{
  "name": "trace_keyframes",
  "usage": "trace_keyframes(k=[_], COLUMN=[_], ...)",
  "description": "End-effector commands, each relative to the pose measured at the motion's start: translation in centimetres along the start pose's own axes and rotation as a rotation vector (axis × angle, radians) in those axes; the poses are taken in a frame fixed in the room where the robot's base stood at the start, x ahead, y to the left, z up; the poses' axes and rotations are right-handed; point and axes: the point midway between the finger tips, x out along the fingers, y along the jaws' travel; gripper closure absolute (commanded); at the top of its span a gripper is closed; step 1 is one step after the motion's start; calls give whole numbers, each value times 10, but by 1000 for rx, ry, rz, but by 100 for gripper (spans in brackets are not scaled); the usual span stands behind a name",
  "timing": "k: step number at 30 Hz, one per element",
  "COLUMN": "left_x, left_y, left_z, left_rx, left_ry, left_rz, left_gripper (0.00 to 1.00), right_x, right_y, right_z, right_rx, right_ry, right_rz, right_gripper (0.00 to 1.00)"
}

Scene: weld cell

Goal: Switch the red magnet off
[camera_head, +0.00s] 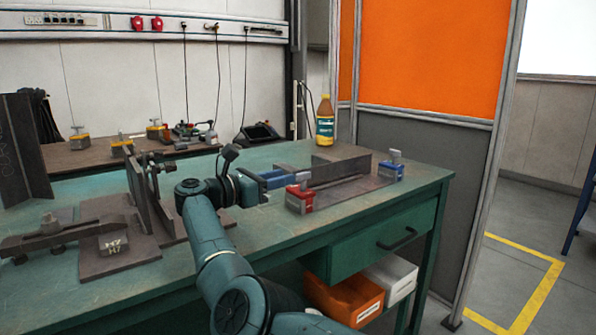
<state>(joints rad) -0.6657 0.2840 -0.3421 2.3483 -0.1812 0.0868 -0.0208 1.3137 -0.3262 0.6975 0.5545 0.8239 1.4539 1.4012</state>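The red magnet (299,201) sits at the near left end of a dark steel plate on the green bench, with a grey knob on top. My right gripper (264,190) is just left of the red magnet, low over the bench, pointing right. A gap of bench shows between its near fingertip and the magnet. A bluish bar behind the fingertip makes its opening hard to judge. A blue magnet (390,171) with a similar grey knob sits at the plate's right end. My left gripper is out of view.
An upright steel bar (341,168) stands on the plate behind the red magnet. A yellow bottle (325,121) stands at the back. Steel fixtures (118,240) fill the bench's left side. An orange bin (345,298) and a white bin (391,277) sit below. The bench's front right is clear.

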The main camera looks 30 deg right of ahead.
Motion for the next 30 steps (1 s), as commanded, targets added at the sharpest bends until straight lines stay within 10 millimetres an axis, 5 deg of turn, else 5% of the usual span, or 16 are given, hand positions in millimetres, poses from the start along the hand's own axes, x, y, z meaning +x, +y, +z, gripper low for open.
trace_keyframes(k=[9, 30], left_x=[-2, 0], left_y=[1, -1], left_z=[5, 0], left_rx=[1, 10], left_ry=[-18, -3], left_rz=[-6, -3], left_gripper=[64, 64], right_x=[-39, -40], right_y=[0, 0], right_z=[1, 0], right_rx=[1, 1], right_ry=[-1, 0], right_rz=[0, -1], right_gripper=[69, 69])
